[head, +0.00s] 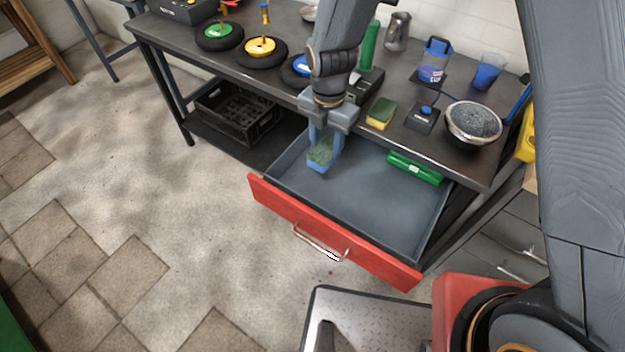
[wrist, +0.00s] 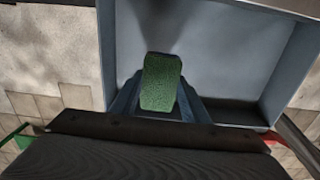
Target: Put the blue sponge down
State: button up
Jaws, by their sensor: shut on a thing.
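The blue sponge (head: 318,163) has a green top and a blue lower layer. My gripper (head: 323,150) is shut on it, one finger on each side. The sponge is over the left part of the open drawer (head: 365,205); I cannot tell whether it touches the drawer floor. In the wrist view the sponge's green face (wrist: 161,82) shows between the fingers, with the grey drawer floor (wrist: 225,60) behind it. The drawer has a red front (head: 330,235) with a metal handle.
A green object (head: 415,168) lies at the drawer's back right. On the workbench (head: 400,145) stand a yellow-green sponge (head: 381,113), a small dark box (head: 422,119), a bowl (head: 473,124) and a blue cup (head: 488,72).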

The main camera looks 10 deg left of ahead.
jog(key=shift+f+p, duration=1.2)
jog(key=shift+f, duration=3.8)
jog(key=shift+f, duration=0.2)
jog(key=o, duration=1.1)
jog(key=shift+r, duration=0.1)
notch_tip(320, 180, up, 12)
jog(key=b, duration=0.3)
jog(key=shift+r, duration=0.1)
jog(key=s+d+r+m, duration=0.3)
jog(key=d+r+m, duration=0.1)
jog(key=d+m, duration=0.5)
jog(key=s+d+r+m, duration=0.3)
jog(key=d+r+m, duration=0.1)
jog(key=d+m, duration=0.5)
jog(key=s+d+r+m+t, duration=0.1)
jog(key=s+d+r+m, duration=0.2)
jog(key=d+m, duration=0.6)
jog(key=r+m, duration=0.1)
jog(key=m, duration=0.3)
jog(key=shift+s, duration=0.2)
